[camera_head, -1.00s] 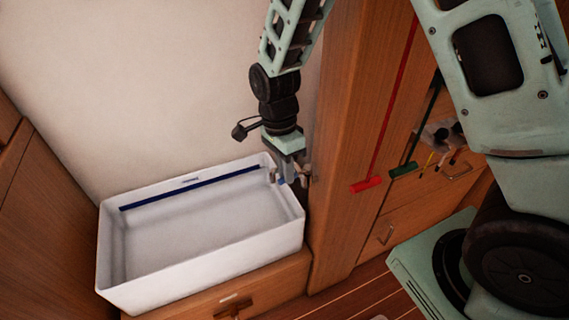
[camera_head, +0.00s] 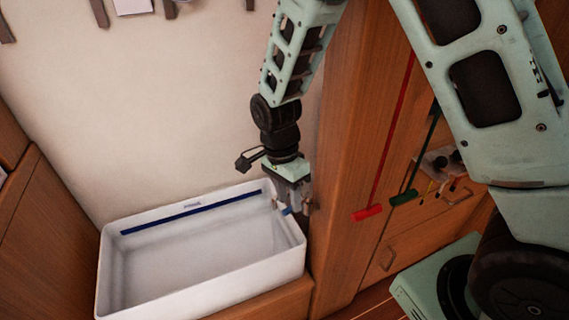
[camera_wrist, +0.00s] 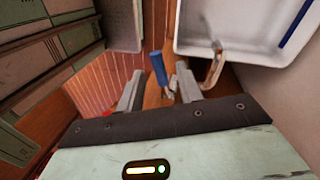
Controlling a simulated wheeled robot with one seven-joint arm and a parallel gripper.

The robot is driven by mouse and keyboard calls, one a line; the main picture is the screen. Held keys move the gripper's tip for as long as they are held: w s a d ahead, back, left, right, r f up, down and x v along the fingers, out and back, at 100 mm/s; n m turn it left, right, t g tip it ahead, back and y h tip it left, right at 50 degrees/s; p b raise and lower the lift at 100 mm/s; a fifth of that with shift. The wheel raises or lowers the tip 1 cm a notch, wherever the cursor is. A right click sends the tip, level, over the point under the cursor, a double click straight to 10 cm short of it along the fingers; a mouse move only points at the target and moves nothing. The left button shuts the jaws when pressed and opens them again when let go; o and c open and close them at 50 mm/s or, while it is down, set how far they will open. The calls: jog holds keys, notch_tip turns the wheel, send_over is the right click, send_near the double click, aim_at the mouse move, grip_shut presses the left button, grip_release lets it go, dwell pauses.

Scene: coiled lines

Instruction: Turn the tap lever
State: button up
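The tap stands at the right end of the white sink (camera_head: 200,277), and its bronze spout (camera_wrist: 213,70) curves over the sink rim in the wrist view. Its lever has a blue grip (camera_wrist: 158,68) that shows between and beyond my fingertips. In the head view a bit of the blue grip (camera_head: 286,211) shows just beside my fingers. My gripper (camera_wrist: 159,86) is open, with one grey finger on each side of the lever's line. It also shows in the head view (camera_head: 298,204), over the tap. I cannot tell whether either finger touches the lever. The tap's base is largely hidden.
A wooden post (camera_head: 345,150) stands close to the right of my gripper. Red (camera_head: 367,212) and green (camera_head: 403,197) handles hang on lines right of it. A wooden cabinet (camera_head: 45,235) is left of the sink. The sink's inside looks empty.

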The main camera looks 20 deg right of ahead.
jog(key=w+r+p, duration=0.1)
jog(key=w+r, duration=0.2)
jog(key=r, duration=1.3)
jog(key=shift+a, duration=0.4)
